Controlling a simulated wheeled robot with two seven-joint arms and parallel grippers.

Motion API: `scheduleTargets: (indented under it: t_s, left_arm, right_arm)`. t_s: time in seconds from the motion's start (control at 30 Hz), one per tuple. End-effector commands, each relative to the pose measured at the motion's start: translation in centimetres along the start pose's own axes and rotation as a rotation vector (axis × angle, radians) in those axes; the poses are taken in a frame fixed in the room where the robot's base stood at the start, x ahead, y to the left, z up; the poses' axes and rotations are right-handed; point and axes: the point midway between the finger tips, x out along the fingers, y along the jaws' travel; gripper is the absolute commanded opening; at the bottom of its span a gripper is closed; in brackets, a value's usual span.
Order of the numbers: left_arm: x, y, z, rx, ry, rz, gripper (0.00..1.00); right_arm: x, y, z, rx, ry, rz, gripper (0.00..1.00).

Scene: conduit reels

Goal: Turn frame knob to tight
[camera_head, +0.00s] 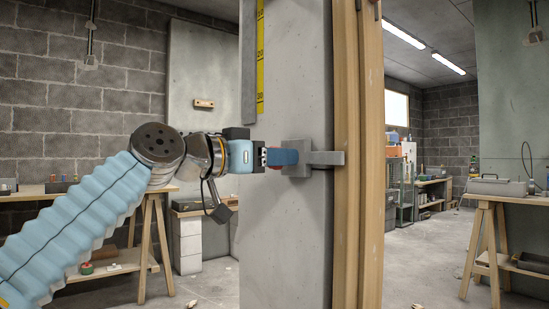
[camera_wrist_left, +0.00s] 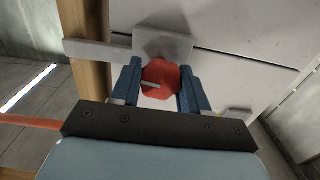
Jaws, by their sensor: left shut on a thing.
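The frame knob (camera_wrist_left: 160,80) is red with a lobed rim and a pale pointer bar, seen in the left wrist view. It sits in front of a grey bracket (camera_head: 299,157) with a bar that reaches across to the wooden frame. My left gripper (camera_head: 279,157) reaches the bracket from the left in the head view. Its two blue fingers stand on either side of the knob, shut on it, as the left wrist view also shows. In the head view the fingers hide most of the knob. I cannot read any tight mark. My right gripper is not in view.
A grey concrete pillar (camera_head: 285,240) stands behind the bracket, with the upright wooden frame (camera_head: 369,220) along its right side. Workbenches stand at the left and at the right (camera_head: 487,200). The floor right of the frame is mostly clear.

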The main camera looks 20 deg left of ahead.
Motion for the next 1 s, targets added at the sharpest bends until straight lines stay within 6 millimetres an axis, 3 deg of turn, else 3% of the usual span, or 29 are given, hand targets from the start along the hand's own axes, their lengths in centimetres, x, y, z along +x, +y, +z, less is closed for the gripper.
scheduleTargets:
  t_s: [0.07,0.1,0.23,0.63,0.77,1.0]
  left_arm:
    - [0.0,0.0,0.0,0.0,0.001,-0.001,0.14]
    - [0.0,0.0,0.0,-0.001,0.001,-0.001,0.48]
    - [0.0,0.0,0.0,-0.001,0.001,-0.001,0.68]
    - [-0.8,-0.1,0.0,-0.001,0.001,-0.002,0.69]
    - [-3.2,0.0,0.1,0.001,0.004,-0.004,0.69]
    - [-9.2,-0.1,0.1,-0.001,0.003,-0.004,0.69]
  right_arm:
    - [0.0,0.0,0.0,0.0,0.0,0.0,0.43]
    - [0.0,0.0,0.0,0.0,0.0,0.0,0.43]
    - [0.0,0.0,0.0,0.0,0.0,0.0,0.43]
    - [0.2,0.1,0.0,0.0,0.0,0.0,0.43]
    - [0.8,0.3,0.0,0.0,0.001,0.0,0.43]
    - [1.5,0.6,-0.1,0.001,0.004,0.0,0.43]
